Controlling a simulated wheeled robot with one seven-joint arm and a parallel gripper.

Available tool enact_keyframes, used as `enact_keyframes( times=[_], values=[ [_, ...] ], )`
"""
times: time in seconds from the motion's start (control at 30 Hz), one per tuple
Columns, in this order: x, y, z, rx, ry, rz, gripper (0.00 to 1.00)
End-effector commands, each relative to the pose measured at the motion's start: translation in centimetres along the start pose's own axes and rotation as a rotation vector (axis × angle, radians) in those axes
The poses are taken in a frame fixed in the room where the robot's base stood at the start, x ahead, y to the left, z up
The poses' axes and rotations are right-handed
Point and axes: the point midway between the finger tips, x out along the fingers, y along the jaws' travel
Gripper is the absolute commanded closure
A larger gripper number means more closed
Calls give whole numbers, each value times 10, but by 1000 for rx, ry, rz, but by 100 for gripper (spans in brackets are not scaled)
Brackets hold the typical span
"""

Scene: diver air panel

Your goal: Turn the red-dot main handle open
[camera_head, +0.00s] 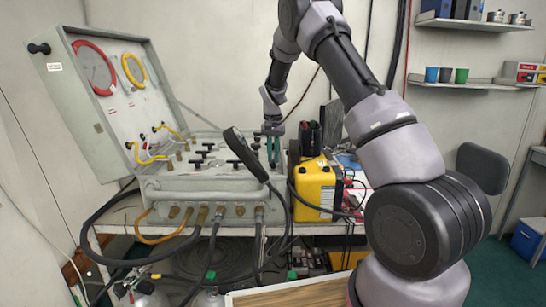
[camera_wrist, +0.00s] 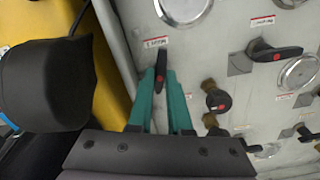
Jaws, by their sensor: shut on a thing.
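My gripper (camera_wrist: 163,88) has two teal fingers reaching down to the panel face (camera_wrist: 222,38). It is shut on a black lever handle (camera_wrist: 161,62) with a red dot, just below a small label (camera_wrist: 155,42) that is too blurred to read surely. The handle points roughly up in the wrist view, and its lower part is hidden between the fingers. In the head view my gripper (camera_head: 272,150) is at the right end of the air panel (camera_head: 205,185), where the handle cannot be made out.
Another red-dotted black lever (camera_wrist: 275,52) lies to the right, pointing sideways. A black knob (camera_wrist: 218,100) on a brass fitting is nearer. A yellow case (camera_head: 314,188) stands close to the panel's right side. The panel's open lid (camera_head: 112,140) rises at the left.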

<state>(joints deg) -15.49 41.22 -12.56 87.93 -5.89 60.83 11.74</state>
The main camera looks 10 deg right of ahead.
Motion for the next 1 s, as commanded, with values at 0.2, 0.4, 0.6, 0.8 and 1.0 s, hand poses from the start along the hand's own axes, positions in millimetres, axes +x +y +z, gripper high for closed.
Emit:
enact_keyframes(
  times=[0.2,0.4,0.6,0.8,1.0],
  values=[
    [-1,0,-1,-138,2,-2,100],
    [-1,0,-1,-217,2,-1,100],
    [-1,0,-1,-251,2,-2,100],
    [-1,0,-1,-258,2,-2,100],
    [-1,0,-1,-257,2,-1,100]
  ],
)
